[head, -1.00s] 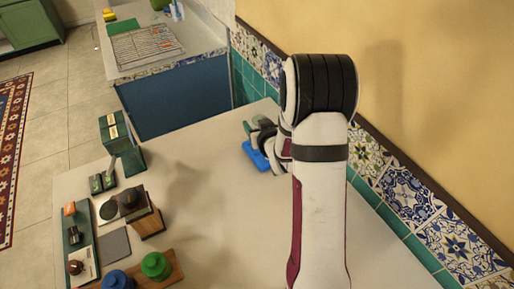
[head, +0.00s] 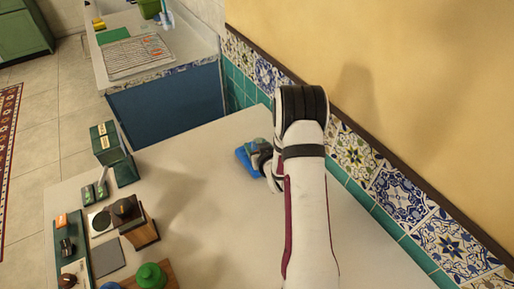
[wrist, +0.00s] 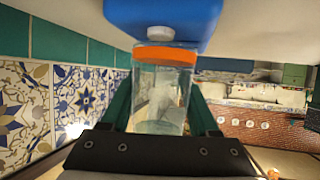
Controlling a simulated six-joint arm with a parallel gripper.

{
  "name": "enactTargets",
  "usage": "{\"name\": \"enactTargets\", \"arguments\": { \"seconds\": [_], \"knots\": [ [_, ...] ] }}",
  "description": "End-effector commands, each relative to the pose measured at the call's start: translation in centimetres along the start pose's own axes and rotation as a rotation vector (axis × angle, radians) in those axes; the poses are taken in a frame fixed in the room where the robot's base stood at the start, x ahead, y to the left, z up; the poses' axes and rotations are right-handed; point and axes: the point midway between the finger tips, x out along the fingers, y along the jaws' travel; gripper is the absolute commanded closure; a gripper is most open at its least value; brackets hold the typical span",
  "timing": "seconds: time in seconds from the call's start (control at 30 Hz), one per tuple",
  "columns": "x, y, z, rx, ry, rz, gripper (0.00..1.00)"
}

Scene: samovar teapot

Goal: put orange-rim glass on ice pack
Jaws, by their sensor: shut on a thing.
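The orange-rim glass (wrist: 160,90) is clear with an orange band, and stands out between the fingers in the wrist view. My gripper (wrist: 161,108) is shut on it, one green finger on each side. The blue ice pack (wrist: 165,14), with a white cap, is just beyond the rim; I cannot tell whether they touch. In the head view the ice pack (head: 245,158) lies on the pale counter near the tiled wall, and my gripper (head: 262,156) is right beside or over its right part. The glass is hard to make out there.
A tiled wall (head: 392,195) runs close along the right of the counter. At the left stand a dark green box (head: 107,142), a grinder-like block (head: 130,218) and a green-topped item (head: 150,275). The counter's middle (head: 215,220) is clear.

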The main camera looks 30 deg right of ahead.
Motion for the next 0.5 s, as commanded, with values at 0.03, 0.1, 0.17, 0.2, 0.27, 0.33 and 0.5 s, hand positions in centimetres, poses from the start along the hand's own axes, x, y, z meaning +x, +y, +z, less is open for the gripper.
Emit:
{"name": "enactTargets", "arguments": {
  "seconds": [0.03, 0.1, 0.17, 0.2, 0.27, 0.33, 0.5],
  "knots": [
    [0.3, 0.01, 0.65, 0.0, -0.001, 0.0, 0.97],
    [0.45, 0.02, 0.94, -0.001, 0.001, 0.0, 0.97],
    [0.44, 0.03, 0.91, -0.001, 0.002, 0.0, 0.97],
    [0.43, 0.03, 0.89, -0.001, 0.002, 0.0, 0.97],
    [0.43, 0.04, 0.89, -0.001, 0.002, 0.0, 0.97],
    [0.46, 0.04, 0.97, -0.001, 0.001, 0.0, 0.97],
    [0.54, 0.05, 1.17, 0.0, 0.001, 0.0, 0.23]
  ]
}}
